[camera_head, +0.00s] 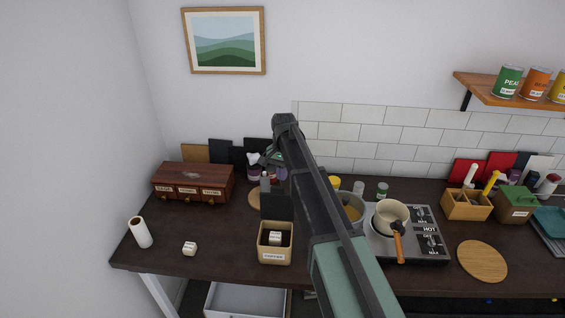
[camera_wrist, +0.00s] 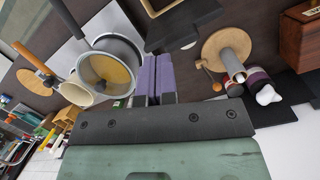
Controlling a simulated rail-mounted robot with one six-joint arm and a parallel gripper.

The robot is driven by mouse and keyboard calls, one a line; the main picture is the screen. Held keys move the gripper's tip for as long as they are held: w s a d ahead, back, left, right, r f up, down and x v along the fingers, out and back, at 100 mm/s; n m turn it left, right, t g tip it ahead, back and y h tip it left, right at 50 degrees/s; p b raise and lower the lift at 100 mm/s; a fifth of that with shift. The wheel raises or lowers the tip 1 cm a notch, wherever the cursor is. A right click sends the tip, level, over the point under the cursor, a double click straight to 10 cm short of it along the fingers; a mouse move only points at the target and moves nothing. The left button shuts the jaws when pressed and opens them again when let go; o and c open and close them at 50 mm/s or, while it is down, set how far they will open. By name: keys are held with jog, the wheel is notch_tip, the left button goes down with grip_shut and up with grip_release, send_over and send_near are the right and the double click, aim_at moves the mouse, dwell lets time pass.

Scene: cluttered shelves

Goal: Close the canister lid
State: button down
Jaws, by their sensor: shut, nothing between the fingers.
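The canister (camera_head: 275,256) is a square light-wood box with a white front label, near the front edge of the counter. Its dark lid (camera_head: 277,205) stands upright at the back, so the top is open. A white block (camera_head: 274,238) shows inside. In the wrist view the lid (camera_wrist: 188,24) and part of the canister rim (camera_wrist: 150,8) are at the top edge. My gripper (camera_wrist: 153,62) has its purple fingers together, with nothing between them. It is apart from the lid, over the back of the counter. My arm hides much of it in the head view.
A hob with a pot (camera_head: 350,208) and a cream saucepan (camera_head: 391,216) stands right of the canister. Jars (camera_wrist: 262,88) stand behind.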

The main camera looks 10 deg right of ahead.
jog(key=w+d+r+m+g, duration=0.25)
jog(key=w+m, duration=0.55)
jog(key=w, duration=0.4)
jog(key=s+a+f+m+b, duration=0.1)
jog(key=s+f+m+b, duration=0.1)
jog(key=b, duration=0.1)
jog(key=s+a+f+m+b, duration=0.1)
jog(key=s+f+m+b, duration=0.1)
jog(key=f, duration=0.1)
jog(key=s+a+f+m+b, duration=0.1)
jog(key=s+f+b, duration=0.2)
jog(key=shift+s+f+m+y+b, duration=0.1)
jog(key=shift+m+y+b, duration=0.25)
jog(key=shift+m+y, duration=0.05)
jog(key=shift+s+a, duration=0.1)
jog(key=shift+s, duration=0.3)
jog(key=shift+w, duration=0.1)
